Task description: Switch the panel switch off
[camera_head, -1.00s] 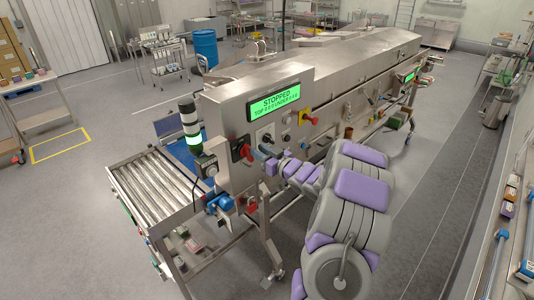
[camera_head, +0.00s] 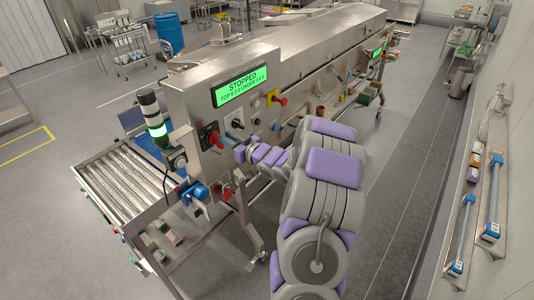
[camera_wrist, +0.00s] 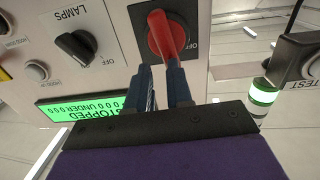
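The panel switch is a red rotary handle on a black plate, seen on the steel panel in the head view (camera_head: 209,138). In the wrist view the red handle (camera_wrist: 165,35) fills the top middle, with an OFF label to its right. My gripper (camera_wrist: 161,75) has two dark blue fingers pointing at it, with a narrow gap between them. The handle's near end overlaps the fingertips, mostly the right one; I cannot tell whether they touch. In the head view my gripper (camera_head: 227,143) is just right of the switch, small and partly hidden by my arm.
A black LAMPS knob (camera_wrist: 75,45) sits beside the red switch. A green display (camera_head: 241,88) reads STOPPED. A red knob on yellow (camera_head: 277,98) is farther right. A signal lamp (camera_head: 155,120) and a roller conveyor (camera_head: 120,180) stand left. Floor at right is open.

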